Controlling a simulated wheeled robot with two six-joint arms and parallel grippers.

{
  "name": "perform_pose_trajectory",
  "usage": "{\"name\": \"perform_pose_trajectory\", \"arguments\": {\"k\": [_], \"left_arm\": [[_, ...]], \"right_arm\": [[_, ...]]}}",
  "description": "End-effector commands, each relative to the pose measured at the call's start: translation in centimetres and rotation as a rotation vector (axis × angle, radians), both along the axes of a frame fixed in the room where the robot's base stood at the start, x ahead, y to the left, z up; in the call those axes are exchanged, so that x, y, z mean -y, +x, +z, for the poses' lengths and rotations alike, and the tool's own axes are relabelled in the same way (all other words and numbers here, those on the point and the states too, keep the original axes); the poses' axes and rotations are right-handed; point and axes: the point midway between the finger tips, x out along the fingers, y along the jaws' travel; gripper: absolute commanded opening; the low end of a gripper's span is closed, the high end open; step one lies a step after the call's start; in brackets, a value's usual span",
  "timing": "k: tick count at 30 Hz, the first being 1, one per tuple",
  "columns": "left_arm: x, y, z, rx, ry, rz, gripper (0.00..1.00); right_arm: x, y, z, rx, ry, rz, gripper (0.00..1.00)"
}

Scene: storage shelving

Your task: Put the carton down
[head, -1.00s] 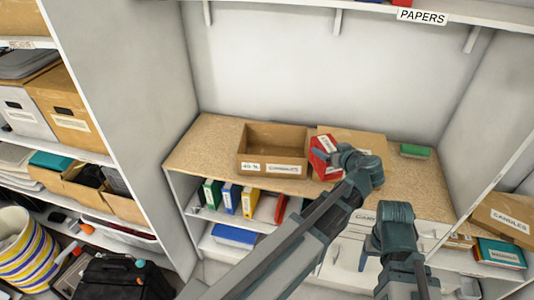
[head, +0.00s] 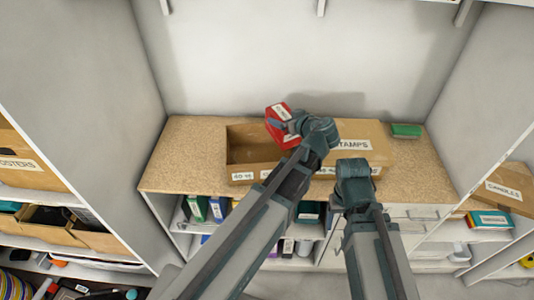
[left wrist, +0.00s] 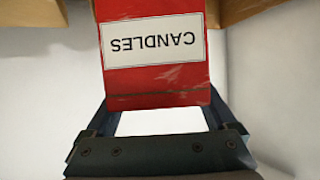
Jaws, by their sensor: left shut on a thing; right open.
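A red carton (head: 279,132) with a white label is in my left gripper (head: 290,126), over the right part of an open cardboard box on the counter. In the left wrist view the carton (left wrist: 155,82) sits between the two fingers (left wrist: 158,108), and its label reads CANDLES, upside down. The carton's lower part is partly hidden by my gripper in the head view. I cannot tell whether it touches the open box (head: 243,178). My right gripper (head: 352,172) is empty, in front of the counter's right half; its finger gap is hard to see.
A closed cardboard box labelled STAMPS (head: 368,147) stands right of the open box. A green item (head: 406,131) lies at the counter's back right. The counter's left end (head: 185,155) is bare. Side walls bound the counter; binders (head: 205,209) stand below.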

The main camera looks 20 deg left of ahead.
Motion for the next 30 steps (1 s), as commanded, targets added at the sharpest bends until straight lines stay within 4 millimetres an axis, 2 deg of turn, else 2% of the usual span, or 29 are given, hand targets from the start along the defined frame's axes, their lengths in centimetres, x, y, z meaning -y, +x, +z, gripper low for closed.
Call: {"name": "perform_pose_trajectory", "arguments": {"k": [12,22,30], "left_arm": [[0.0,0.0,-5.9,0.001,0.001,0.0,0.21],[0.0,0.0,-6.6,0.001,0.001,0.0,0.21],[0.0,0.0,-9.7,0.001,0.001,0.0,0.21]], "right_arm": [[0.0,0.0,-5.9,0.0,0.0,-0.002,0.69],[0.0,0.0,-6.6,0.0,0.0,-0.002,0.69],[0.0,0.0,-9.7,0.0,0.0,-0.002,0.69]]}}
